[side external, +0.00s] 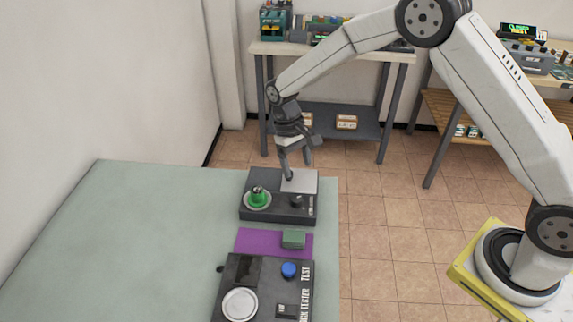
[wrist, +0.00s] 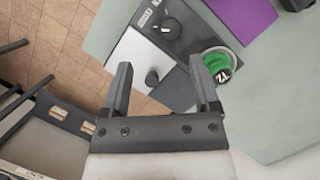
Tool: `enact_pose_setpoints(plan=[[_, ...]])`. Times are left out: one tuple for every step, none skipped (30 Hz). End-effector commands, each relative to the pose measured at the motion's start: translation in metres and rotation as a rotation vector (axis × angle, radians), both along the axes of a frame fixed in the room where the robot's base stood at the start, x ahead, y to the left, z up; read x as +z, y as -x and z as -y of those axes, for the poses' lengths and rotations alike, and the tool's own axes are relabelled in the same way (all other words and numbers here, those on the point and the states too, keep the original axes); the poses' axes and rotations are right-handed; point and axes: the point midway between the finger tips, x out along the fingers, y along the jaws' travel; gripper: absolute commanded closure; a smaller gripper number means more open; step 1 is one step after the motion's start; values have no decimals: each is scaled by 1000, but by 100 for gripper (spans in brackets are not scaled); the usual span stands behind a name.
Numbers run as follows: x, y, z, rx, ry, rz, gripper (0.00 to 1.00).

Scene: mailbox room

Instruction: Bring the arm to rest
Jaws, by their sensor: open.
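My gripper (side external: 299,160) is open and empty over the far end of the bench, just above a pale square plate (side external: 300,184) on a black device (side external: 270,208). In the wrist view the two fingers of my gripper (wrist: 160,75) stand apart. A small dark knob (wrist: 152,78) on the pale plate (wrist: 132,58) shows between them. A green object (side external: 258,197) sits in a round dish on the same device. It also shows beside the right finger in the wrist view (wrist: 219,67). I cannot tell the exact height of the fingertips above the plate.
A green bench (side external: 100,240) holds a purple mat (side external: 258,242) with a green box (side external: 293,239). A black tester (side external: 262,285) with a blue button (side external: 289,270) and white dish (side external: 240,304) is nearer. The bench's left side is clear. A shelf table (side external: 335,52) stands behind.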

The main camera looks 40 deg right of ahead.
Motion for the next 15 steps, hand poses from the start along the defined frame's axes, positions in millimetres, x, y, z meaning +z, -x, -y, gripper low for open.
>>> enact_pose_setpoints(plan=[[7,5,4,-3,-2,23,21],[11,8,7,-3,-3,37,21],[15,13,10,-5,-4,56,21],[18,16,13,-5,-4,71,21],[21,20,15,-6,-5,86,21],[25,25,19,-7,-6,105,21],[28,29,21,-7,-7,120,21],[31,33,23,-8,-7,135,21],[34,38,26,-9,-7,154,21],[37,43,29,-9,-7,168,21],[39,47,31,-11,-8,183,21],[43,53,34,-11,-8,203,21],[45,58,37,-11,-8,217,21],[47,63,39,-11,-8,231,21],[50,69,41,-11,-9,251,21]])
